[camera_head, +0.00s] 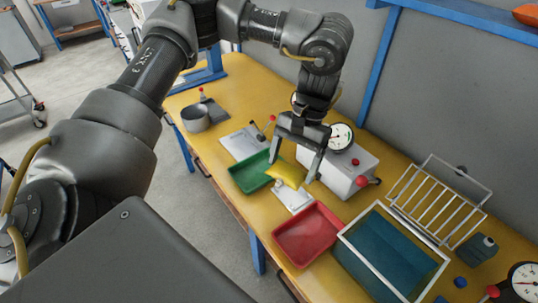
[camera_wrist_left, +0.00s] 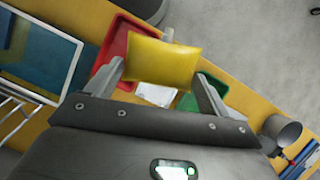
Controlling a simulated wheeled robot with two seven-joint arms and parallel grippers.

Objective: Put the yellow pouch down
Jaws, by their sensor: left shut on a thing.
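The yellow pouch (camera_head: 287,173) is held between the two fingers of my left gripper (camera_head: 297,163), above the workbench. It also shows in the left wrist view as a yellow pillow shape (camera_wrist_left: 163,62) between the fingertips (camera_wrist_left: 160,78). In the head view the pouch is over the gap between the green tray (camera_head: 252,172) and the red tray (camera_head: 308,236). A white sheet or card (camera_head: 294,194) lies beneath it. My right gripper is not in view.
A blue-green panel with a white frame (camera_head: 345,240) and a white wire rack (camera_head: 437,203) lie to the right. A grey box with a gauge (camera_head: 350,165) stands behind the gripper. A grey cup (camera_head: 195,118) and a clipboard (camera_head: 240,143) are at the left.

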